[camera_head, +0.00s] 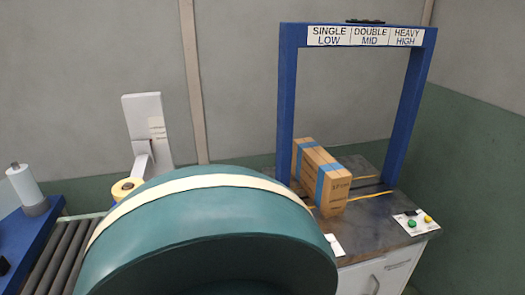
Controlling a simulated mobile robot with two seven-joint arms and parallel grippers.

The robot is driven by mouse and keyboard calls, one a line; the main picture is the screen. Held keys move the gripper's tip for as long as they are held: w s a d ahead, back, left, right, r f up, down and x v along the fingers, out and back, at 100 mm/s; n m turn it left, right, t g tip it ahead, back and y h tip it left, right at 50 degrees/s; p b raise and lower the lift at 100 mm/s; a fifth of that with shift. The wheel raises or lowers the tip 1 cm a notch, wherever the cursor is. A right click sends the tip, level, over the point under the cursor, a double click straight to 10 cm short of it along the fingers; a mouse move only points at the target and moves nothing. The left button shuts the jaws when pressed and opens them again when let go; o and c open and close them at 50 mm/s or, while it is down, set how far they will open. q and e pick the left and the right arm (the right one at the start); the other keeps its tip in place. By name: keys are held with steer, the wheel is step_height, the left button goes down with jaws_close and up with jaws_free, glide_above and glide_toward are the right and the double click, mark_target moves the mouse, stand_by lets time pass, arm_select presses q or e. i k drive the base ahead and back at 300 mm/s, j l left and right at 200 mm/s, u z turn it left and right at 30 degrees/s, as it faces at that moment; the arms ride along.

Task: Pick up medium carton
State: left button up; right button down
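A brown carton (334,190) with blue tape bands stands upright on the grey worktop, under the blue strapping frame. Yellow strap lies on the worktop at both sides of the carton. A large dark teal rounded shape with a cream band fills the lower middle of the head view and hides what is behind it. Neither of my grippers shows in this view. No other carton is visible, so I cannot compare sizes.
The blue frame (286,105) carries signs reading single low, double mid and heavy high. A roller conveyor (58,255), tape roll (126,188) and white film roll (24,184) are at left.

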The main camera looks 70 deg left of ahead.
mark_target(326, 183)
steer(key=j+u, duration=0.15)
steer(key=u, duration=0.35)
steer(key=i+j+u, duration=0.1)
steer(key=u, duration=0.4)
steer(key=i+u, duration=0.15)
steer(key=u, duration=0.35)
steer(key=i+j+u, duration=0.1)
steer(key=u, duration=0.4)
